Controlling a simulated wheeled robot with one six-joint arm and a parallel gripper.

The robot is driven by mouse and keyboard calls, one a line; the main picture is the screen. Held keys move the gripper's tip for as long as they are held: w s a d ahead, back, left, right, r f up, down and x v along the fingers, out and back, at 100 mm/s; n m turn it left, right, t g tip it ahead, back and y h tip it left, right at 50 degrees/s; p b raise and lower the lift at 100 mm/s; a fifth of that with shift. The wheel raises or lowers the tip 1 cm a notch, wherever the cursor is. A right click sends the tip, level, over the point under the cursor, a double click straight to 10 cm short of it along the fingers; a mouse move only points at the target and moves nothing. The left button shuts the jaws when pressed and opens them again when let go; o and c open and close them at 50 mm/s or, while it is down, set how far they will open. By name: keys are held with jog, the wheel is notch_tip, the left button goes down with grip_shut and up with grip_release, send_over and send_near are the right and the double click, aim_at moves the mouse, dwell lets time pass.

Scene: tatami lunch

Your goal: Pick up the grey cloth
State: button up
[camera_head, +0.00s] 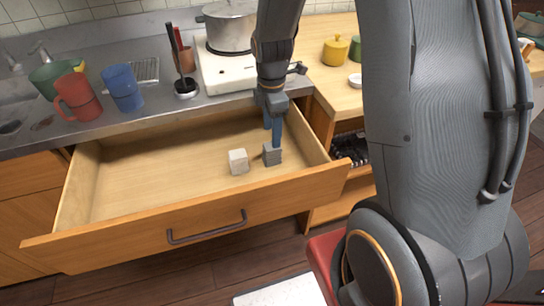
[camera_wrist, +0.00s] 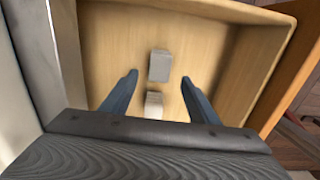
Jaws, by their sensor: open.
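The grey cloth (camera_head: 272,154) looks like a small folded block and lies on the floor of the open drawer (camera_head: 130,178), towards its right side. In the wrist view the grey cloth (camera_wrist: 160,65) lies just beyond the fingertips, roughly centred between them. My gripper (camera_head: 272,138) reaches down into the drawer close over the cloth. In the wrist view my gripper (camera_wrist: 159,79) is open, its two blue fingers apart with nothing held. I cannot tell how far the fingertips are above the drawer floor.
A whitish block (camera_head: 238,161) lies beside the cloth; in the wrist view this block (camera_wrist: 153,105) sits between the fingers, nearer the palm. The drawer's front panel (camera_head: 190,226) and side walls stand around them. The drawer's left part is empty. A stove (camera_head: 226,75) with a pot stands behind.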

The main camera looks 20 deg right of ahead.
aim_at(272, 154)
jog(key=shift+f+p, duration=0.5)
jog(key=shift+f, duration=3.2)
jog(key=c, duration=1.1)
